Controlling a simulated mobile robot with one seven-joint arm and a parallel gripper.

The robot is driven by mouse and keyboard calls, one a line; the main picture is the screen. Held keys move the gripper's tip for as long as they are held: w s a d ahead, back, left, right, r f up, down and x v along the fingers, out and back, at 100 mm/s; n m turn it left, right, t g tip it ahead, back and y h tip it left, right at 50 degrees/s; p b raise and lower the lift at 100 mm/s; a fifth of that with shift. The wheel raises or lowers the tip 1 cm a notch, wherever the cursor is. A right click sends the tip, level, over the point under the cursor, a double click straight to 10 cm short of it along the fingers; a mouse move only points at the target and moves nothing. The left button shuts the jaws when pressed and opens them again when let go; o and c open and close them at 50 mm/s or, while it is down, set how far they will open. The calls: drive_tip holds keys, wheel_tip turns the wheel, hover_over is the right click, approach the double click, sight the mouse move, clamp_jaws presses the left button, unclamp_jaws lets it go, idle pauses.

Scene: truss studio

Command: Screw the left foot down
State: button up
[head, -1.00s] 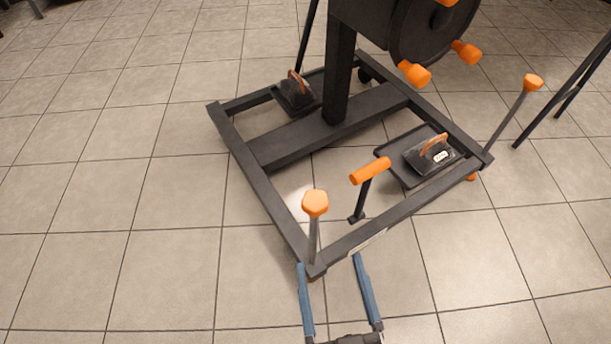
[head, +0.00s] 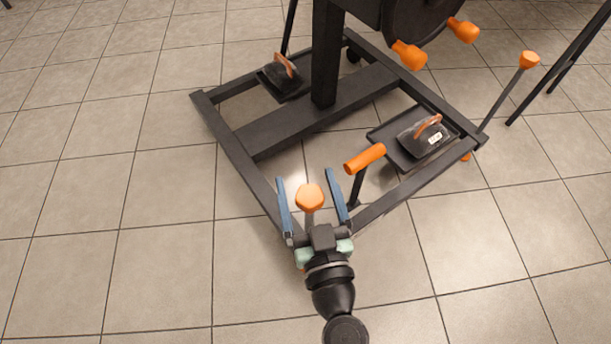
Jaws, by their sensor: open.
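The left foot's screw has an orange knob (head: 310,197) on a grey rod, standing upright at the near corner of the dark base frame (head: 240,170). My gripper (head: 305,180) is open, with one blue finger on each side of the orange knob. I see a gap between the knob and each finger. The gripper body hides the lower rod and the frame's near corner, so the foot pad is mostly hidden. A second orange-topped screw (head: 529,60) stands at the frame's right corner.
An orange T-handle (head: 365,158) on a dark post stands just right of my gripper. A black weight with an orange handle sits on the right tray (head: 385,137); another weight (head: 281,76) sits at the back left. The tiled floor at left is clear.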

drive_tip(key=shift+w+a, duration=0.15)
drive_tip(key=shift+w, duration=0.55)
drive_tip(key=c, duration=1.4)
drive_tip(key=shift+o, duration=0.2)
